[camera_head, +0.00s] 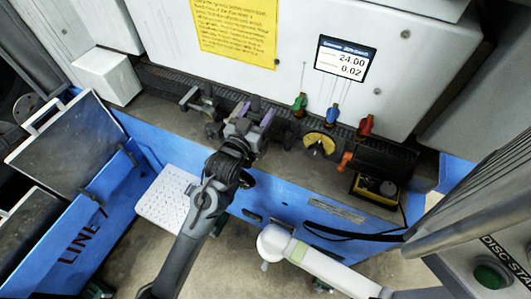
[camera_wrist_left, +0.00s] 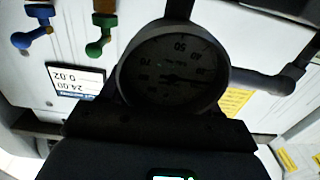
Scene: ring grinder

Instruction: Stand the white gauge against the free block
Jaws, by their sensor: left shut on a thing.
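My left gripper (camera_head: 250,124) is over the dark ledge in front of the machine and is shut on a round dial gauge. In the left wrist view the gauge (camera_wrist_left: 172,68) fills the middle, with a shaded grey face, a dark rim and a dark stem going up. I take it for the white gauge; its face is hard to make out in the head view. Grey block-like pieces (camera_head: 197,100) stand on the ledge just left of the gripper. I cannot tell which is the free block, and the gripper hides part of this area. My right gripper does not show.
A yellow dial (camera_head: 319,143) stands right of the gripper, below green, blue and red fittings (camera_head: 367,125). A display (camera_head: 345,60) hangs on the wall behind. A yellow-black box (camera_head: 377,189) sits at the ledge's right end. A white perforated tray (camera_head: 168,203) lies front left.

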